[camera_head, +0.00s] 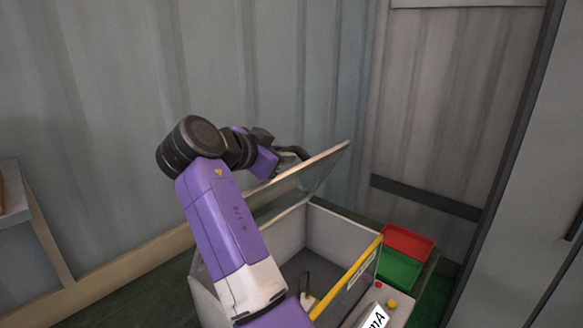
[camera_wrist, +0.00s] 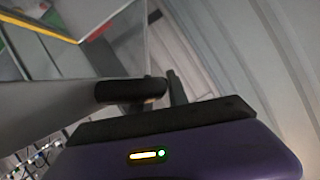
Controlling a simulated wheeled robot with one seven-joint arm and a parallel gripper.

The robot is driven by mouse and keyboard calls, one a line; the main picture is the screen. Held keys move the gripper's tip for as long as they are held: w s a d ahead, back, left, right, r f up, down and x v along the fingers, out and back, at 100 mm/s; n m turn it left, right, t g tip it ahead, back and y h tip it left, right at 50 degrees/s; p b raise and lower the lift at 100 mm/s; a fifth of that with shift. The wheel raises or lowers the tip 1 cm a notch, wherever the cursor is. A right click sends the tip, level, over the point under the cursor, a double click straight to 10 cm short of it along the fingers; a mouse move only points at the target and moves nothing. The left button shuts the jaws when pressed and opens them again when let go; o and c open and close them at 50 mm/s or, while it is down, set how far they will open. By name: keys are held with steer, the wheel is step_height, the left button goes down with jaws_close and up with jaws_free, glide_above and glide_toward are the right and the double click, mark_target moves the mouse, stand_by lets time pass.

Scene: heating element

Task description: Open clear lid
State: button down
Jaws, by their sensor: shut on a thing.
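The clear lid (camera_head: 318,172) is raised and tilted up over a grey box (camera_head: 287,238) in the head view. Its pale frame edge runs up to the right. My gripper (camera_head: 293,153) is at the raised side of the lid, behind its upper edge. In the wrist view my gripper (camera_wrist: 158,90) is shut on the lid, which shows as a grey edge (camera_wrist: 45,102) and a clear pane (camera_wrist: 115,40). The exact contact is partly hidden by the fingers. The box's inside is open to view, partly covered by my arm.
A red tray (camera_head: 408,241) and a green tray (camera_head: 398,270) stand right of the box. A yellow bar (camera_head: 362,262) runs along the box's front edge, near red and yellow buttons. A corrugated wall (camera_head: 300,60) rises close behind, and a shelf (camera_head: 12,205) is at far left.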

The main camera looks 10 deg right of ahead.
steer(key=shift+w+a+r, duration=0.2)
steer(key=shift+w+a, duration=0.4)
steer(key=shift+w, duration=0.1)
steer(key=c, duration=1.3)
jaws_free()
steer(key=b+v, duration=0.2)
steer(key=v, duration=0.5)
steer(key=shift+s+a+r, duration=0.15)
steer(key=shift+s+a, duration=0.05)
steer(key=shift+s, duration=0.1)
